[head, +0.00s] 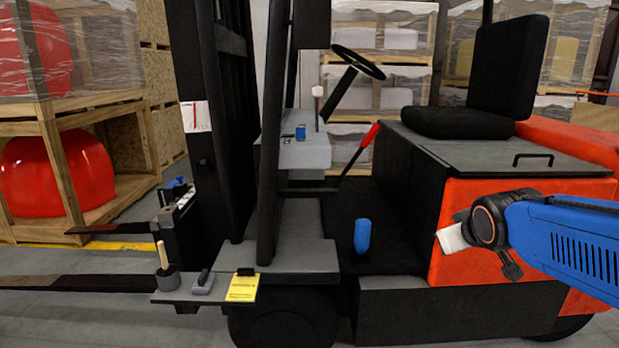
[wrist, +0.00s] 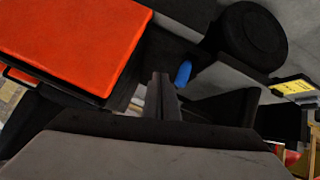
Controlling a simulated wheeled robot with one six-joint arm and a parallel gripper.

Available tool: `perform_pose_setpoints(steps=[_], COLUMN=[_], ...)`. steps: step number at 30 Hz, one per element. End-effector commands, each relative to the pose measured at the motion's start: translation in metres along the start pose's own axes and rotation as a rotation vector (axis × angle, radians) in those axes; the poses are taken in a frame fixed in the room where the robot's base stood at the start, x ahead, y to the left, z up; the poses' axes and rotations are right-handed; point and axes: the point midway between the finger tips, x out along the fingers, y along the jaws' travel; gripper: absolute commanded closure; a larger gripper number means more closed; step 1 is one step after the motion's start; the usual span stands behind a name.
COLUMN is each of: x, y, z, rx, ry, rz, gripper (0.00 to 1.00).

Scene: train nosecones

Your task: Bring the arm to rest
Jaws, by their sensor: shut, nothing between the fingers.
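My blue arm (head: 565,240) reaches in from the right edge of the head view, in front of the forklift's orange side (head: 470,190). Its dark round joint shows at its left end.
The blue cylinder (head: 362,236) stands on the forklift's dark floor. A grey ledge (head: 180,297) at the front holds a brush in a pot (head: 167,270) and a yellow note (head: 243,288). The seat (head: 460,122) and steering wheel (head: 358,62) rise behind. Crates (head: 60,170) stand left.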

Motion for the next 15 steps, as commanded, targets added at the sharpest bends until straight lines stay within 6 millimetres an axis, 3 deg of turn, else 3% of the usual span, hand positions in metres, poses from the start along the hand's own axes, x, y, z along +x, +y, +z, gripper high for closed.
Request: perform_pose_setpoints(steps=[3, 9, 15], x=[-0.03, -0.074, -0.104], y=[-0.019, -0.053, -0.077], z=[0.052, 0.137, 0.192], rx=[0.071, 0.178, 0.24], ry=[-0.105, -0.283, -0.404], rz=[-0.036, -0.1, -0.146], gripper=[1.0, 1.0, 1.0])
